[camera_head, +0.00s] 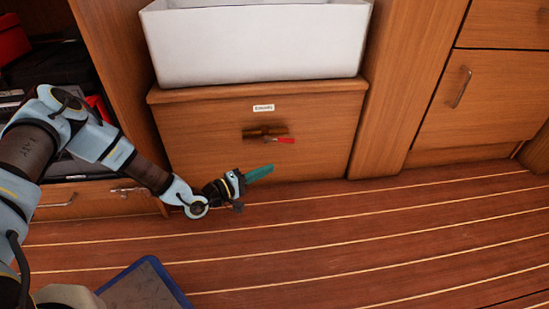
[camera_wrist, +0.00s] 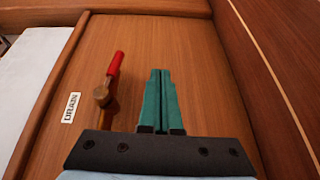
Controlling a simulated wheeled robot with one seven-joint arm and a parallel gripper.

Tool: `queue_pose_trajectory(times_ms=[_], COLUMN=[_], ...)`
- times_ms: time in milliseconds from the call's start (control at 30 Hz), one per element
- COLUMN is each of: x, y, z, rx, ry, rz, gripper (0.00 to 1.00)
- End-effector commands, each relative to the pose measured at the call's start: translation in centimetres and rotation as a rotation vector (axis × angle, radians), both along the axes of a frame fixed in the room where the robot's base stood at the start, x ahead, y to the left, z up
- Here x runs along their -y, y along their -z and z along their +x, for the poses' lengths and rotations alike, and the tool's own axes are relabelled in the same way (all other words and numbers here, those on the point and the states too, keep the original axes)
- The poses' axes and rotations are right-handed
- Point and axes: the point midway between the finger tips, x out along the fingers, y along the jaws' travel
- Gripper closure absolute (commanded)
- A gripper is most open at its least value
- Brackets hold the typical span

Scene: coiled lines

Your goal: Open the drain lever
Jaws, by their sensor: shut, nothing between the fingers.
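The drain lever has a red handle (camera_head: 283,140) on a brass valve body (camera_head: 262,132), mounted on the wooden front below the white basin. In the head view the handle points right, roughly in line with the valve. In the wrist view the red handle (camera_wrist: 116,63) rises from the brass fitting (camera_wrist: 103,95), left of my fingers. My gripper (camera_head: 262,172) has green fingers, shut and empty. It is below and slightly left of the handle in the head view, apart from it. The fingers also show in the wrist view (camera_wrist: 160,80).
A white label (camera_head: 263,107) above the valve reads DRAIN in the wrist view (camera_wrist: 70,108). The white basin (camera_head: 255,45) is above. A blue-edged mat (camera_head: 150,285) lies on the plank floor (camera_head: 380,235). Drawers (camera_head: 470,95) are at right; open floor lies in front.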

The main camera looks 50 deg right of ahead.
Motion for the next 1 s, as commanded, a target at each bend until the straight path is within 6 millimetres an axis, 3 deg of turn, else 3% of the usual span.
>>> queue_pose_trajectory(times_ms=[100, 333, 1000], x=[-2.1, -4.3, -4.6], y=[0.3, 1.0, 1.2], z=[0.4, 0.8, 0.9], rx=[-0.001, -0.001, 0.000], ry=[-0.002, 0.000, 0.000], rz=[0.002, 0.000, -0.001], gripper=[1.00, 1.00, 1.00])
